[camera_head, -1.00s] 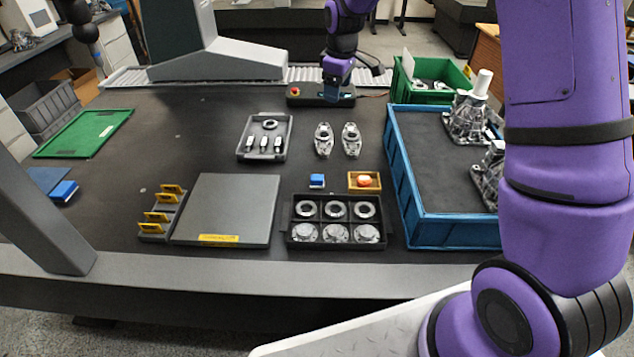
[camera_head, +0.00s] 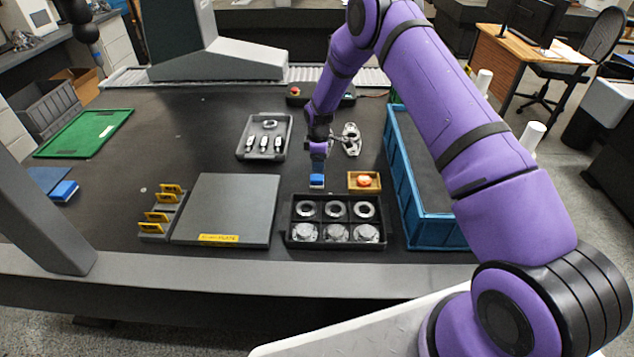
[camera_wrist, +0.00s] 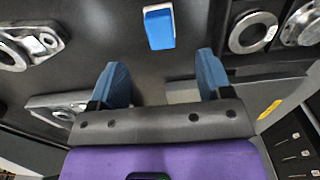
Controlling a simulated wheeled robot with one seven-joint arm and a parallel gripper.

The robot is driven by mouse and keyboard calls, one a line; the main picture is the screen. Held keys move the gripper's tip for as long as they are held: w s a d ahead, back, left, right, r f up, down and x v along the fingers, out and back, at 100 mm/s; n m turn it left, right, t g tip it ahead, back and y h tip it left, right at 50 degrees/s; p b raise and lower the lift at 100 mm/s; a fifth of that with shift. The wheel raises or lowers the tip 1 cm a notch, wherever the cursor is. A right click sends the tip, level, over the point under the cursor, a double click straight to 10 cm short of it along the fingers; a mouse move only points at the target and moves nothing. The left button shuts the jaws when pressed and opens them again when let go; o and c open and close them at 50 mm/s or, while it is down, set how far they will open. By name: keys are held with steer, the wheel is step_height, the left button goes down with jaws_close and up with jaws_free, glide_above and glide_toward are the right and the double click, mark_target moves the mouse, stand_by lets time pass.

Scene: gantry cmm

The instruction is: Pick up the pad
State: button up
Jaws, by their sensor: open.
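The pad (camera_head: 317,181) is a small blue block lying on the dark table, just behind the black compartment tray. In the wrist view the pad (camera_wrist: 160,28) shows a blue face and a white edge, near the top centre. My gripper (camera_head: 317,160) is just above and behind the pad in the head view. In the wrist view my gripper (camera_wrist: 161,62) has its two blue fingers wide apart, with nothing between them. The pad lies beyond the fingertips, roughly in line with the gap, and looks apart from them.
The black tray (camera_head: 292,226) holds metal rings and round parts. A wooden tray (camera_head: 353,186) with an orange item sits right of the pad. Metal brackets (camera_head: 350,139) and a grey tray (camera_head: 242,155) lie behind. A blue crate (camera_head: 430,235) stands at right; a grey plate (camera_head: 225,205) at left.

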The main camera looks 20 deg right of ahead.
mark_target(317, 177)
steer(key=f, duration=0.9)
steer(key=shift+w+a+f, duration=0.1)
steer(key=shift+a+f, duration=0.05)
steer(key=shift+a, duration=0.1)
steer(key=c, duration=1)
step_height(317, 177, up, 10)
steer(key=shift+r, duration=0.1)
